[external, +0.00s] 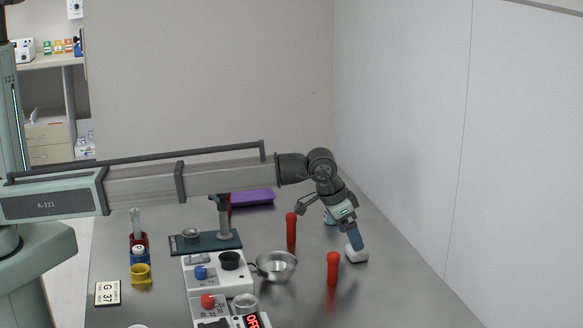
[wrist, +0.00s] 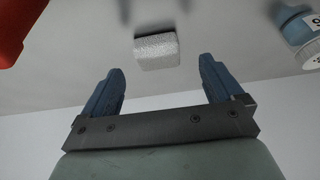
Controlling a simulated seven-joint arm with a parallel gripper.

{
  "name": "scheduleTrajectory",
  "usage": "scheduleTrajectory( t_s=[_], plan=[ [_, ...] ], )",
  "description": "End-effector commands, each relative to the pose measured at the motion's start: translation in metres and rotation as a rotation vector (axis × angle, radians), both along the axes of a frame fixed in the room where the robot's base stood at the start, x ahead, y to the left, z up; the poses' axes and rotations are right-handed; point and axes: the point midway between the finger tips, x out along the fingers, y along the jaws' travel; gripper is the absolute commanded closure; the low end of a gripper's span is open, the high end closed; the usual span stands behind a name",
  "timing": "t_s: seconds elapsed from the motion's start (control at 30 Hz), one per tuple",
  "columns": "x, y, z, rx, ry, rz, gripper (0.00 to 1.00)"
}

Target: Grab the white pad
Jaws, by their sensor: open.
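The white pad (wrist: 157,51) is a small block with a speckled surface on the grey table. In the wrist view it lies beyond and roughly midway between the blue fingertips. In the external view the white pad (external: 356,254) sits at the right of the table, close to the fingers. My gripper (wrist: 158,78) is open with nothing between its fingers. In the external view my gripper (external: 355,237) points down at the pad from above; whether a finger touches it cannot be told there.
Red cylinders stand nearby, one in front of the pad (external: 333,268) and one to its left (external: 291,229). A metal bowl (external: 276,266) is further left. The table's right side is bare.

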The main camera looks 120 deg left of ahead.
Motion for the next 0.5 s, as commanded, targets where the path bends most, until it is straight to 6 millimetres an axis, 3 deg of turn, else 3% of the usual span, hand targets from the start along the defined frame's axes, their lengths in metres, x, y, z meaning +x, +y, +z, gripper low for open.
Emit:
scheduleTrajectory(
  t_s=[0.3,0.5],
  plan=[
    [0.014,0.01,-0.036,-0.001,0.001,0.0,0.06],
    [0.015,0.011,-0.039,-0.001,0.001,0.0,0.06]
  ],
)
